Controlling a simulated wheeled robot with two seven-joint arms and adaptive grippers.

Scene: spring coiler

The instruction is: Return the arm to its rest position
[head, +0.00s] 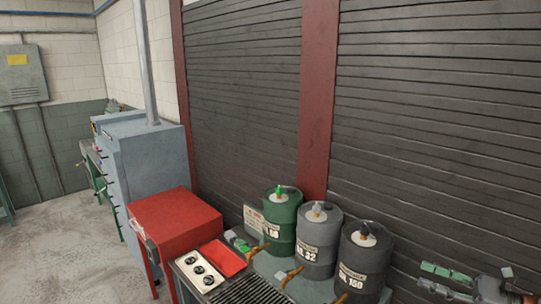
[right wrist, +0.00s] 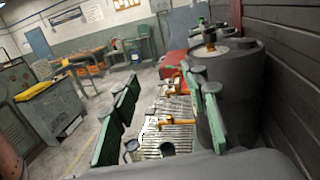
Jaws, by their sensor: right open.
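My right gripper (head: 430,279) is at the lower right of the head view, beside the dark shutter wall and to the right of the drums. Its green-padded fingers are apart with nothing between them. In the right wrist view the same open gripper (right wrist: 163,108) has one finger on each side, with a ribbed metal grating and brass taps visible beyond the gap. My left gripper is not in view.
A green drum (head: 283,222), a grey drum (head: 318,243) and a dark drum (head: 362,266) stand along the wall, with brass taps in front. A red cabinet (head: 176,222) and tall grey cabinet (head: 152,170) stand left. Open floor (head: 60,250) lies farther left.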

